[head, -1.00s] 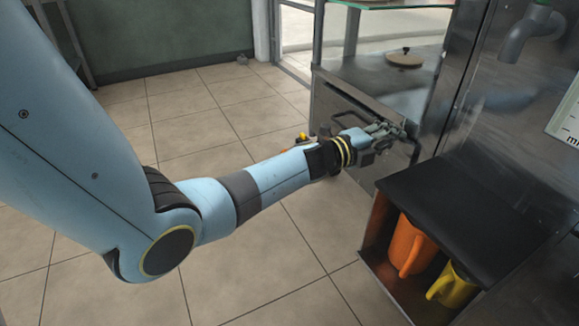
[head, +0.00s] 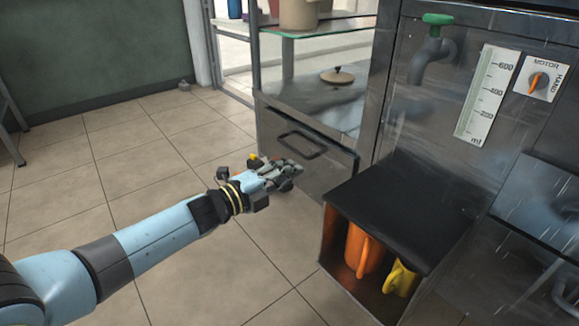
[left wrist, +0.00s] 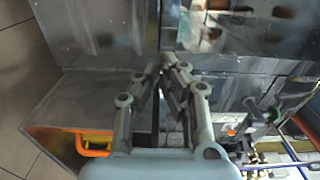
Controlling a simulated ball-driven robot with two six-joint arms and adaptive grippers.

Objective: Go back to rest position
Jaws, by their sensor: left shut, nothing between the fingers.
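My left gripper (head: 284,172) is shut and empty in the head view. It hangs over the tiled floor, in front of the drawer (head: 302,150) with its dark handle and apart from it. In the left wrist view my left gripper (left wrist: 167,68) shows with its fingertips together and nothing between them. My light blue left arm reaches in from the lower left of the head view. My right gripper is in neither view.
The steel press (head: 420,100) has a green-topped tap (head: 437,20), a level scale (head: 486,95) and an orange motor knob (head: 538,82). Below, a black-topped open box (head: 405,210) holds an orange jug (head: 365,252) and a yellow jug (head: 400,278). The tiled floor (head: 130,170) at left is clear.

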